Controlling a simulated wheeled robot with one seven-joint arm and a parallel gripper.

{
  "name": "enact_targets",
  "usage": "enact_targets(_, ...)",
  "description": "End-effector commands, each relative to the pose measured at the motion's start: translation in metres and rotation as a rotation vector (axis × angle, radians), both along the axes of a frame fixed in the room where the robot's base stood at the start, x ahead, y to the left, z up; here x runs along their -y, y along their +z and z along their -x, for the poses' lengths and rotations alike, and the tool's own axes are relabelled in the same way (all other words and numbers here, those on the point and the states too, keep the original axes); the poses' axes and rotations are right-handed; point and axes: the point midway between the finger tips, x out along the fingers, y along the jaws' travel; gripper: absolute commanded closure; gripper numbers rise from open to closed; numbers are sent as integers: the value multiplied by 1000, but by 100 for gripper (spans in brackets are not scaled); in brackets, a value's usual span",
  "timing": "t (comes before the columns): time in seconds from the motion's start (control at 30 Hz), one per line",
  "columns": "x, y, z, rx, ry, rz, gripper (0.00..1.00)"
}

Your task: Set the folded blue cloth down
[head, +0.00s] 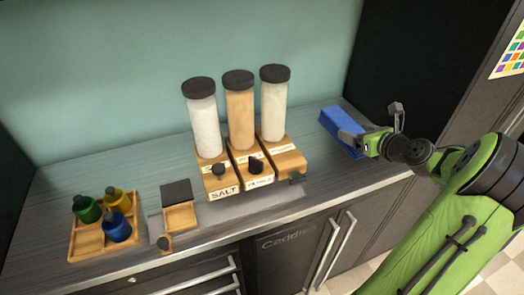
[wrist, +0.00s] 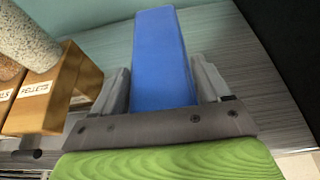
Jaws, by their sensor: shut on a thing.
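The folded blue cloth (head: 341,131) is a flat-sided blue block at the right end of the grey counter in the head view. In the wrist view the cloth (wrist: 162,58) extends away from between my fingers. My gripper (head: 362,143) is shut on its near end, and in the wrist view the two grey fingers of my gripper (wrist: 163,90) flank it. The cloth is over or on the counter; I cannot tell whether its underside touches the surface.
Left of the cloth stand dispensers with wooden bases, including salt (head: 203,125), an orange-filled one (head: 240,115) and a pale one (head: 274,108). A wooden tray (head: 86,250) with coloured bottles is at the far left. A dark cabinet (head: 425,60) rises at right. Bare counter (wrist: 240,60) lies beside the cloth.

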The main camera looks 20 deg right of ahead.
Motion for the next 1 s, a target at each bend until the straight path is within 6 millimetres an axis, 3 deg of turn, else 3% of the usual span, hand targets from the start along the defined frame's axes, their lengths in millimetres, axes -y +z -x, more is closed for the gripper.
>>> enact_targets(0.13, 0, -5, 0, 0, 1, -1, 59)
enact_targets(0.3, -1, -48, 0, 0, 1, -5, 59)
enact_targets(0.63, -1, -99, 0, 0, 1, -4, 59)
enact_targets(0.83, 0, -100, 0, 0, 0, 1, 59)
enact_targets(0.87, 0, -101, 0, -1, 0, 0, 21)
enact_targets(1.0, 0, -100, 0, -1, 0, 0, 0)
